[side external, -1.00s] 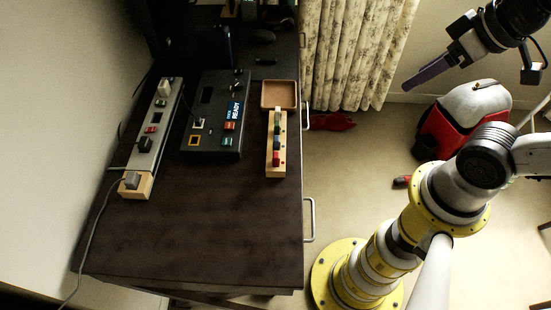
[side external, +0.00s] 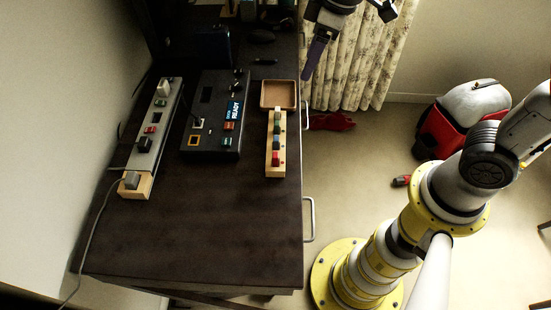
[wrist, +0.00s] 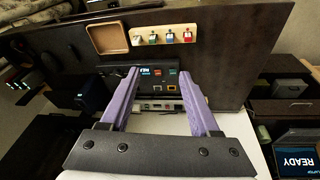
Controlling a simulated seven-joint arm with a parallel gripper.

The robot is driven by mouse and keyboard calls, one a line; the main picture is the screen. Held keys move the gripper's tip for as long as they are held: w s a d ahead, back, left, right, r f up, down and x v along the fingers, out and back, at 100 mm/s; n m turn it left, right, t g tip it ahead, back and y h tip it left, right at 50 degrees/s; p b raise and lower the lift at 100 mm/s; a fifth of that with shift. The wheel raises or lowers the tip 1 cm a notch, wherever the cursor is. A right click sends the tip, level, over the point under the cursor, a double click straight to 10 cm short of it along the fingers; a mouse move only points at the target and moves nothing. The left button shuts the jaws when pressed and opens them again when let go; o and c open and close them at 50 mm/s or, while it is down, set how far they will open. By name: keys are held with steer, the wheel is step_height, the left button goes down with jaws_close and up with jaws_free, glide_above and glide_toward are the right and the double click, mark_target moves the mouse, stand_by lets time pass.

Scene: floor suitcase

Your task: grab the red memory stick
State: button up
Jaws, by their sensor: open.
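The red memory stick (side external: 276,159) stands in the wooden block (side external: 268,172) on the dark desk, at the block's near end. In the wrist view the red stick (wrist: 187,36) is at the right end of the row, beyond my fingertips. Other sticks, including green and blue ones, stand in the same block. My gripper (side external: 314,60) is above the far right side of the desk, by the curtain, apart from the block. In the wrist view its two purple fingers (wrist: 160,72) are spread with nothing between them.
A shallow tan tray (side external: 266,105) lies just behind the block. A black console (side external: 208,155) with a READY display and a power strip (side external: 143,170) with plugs and cables are to the left. The desk's front is clear. A red and grey bag (side external: 474,110) is on the floor.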

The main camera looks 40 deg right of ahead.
steer(key=w+a+f+n+g, duration=0.1)
steer(key=w+a+f+g, duration=0.1)
steer(key=a+f, duration=0.4)
steer(key=n+g, duration=0.1)
glide_above(276, 155)
step_height(276, 155, down, 6)
steer(key=shift+h, duration=0.4)
steer(key=f, duration=0.7)
steer(key=shift+s+d+f, duration=0.2)
steer(key=shift+f, duration=0.15)
steer(key=shift+w+a+f, duration=0.1)
steer(key=shift+w+f, duration=0.05)
steer(key=shift+f, duration=1.2)
steer(key=shift+w+a+f, duration=0.1)
steer(key=shift+f, duration=1.25)
jaws_close()
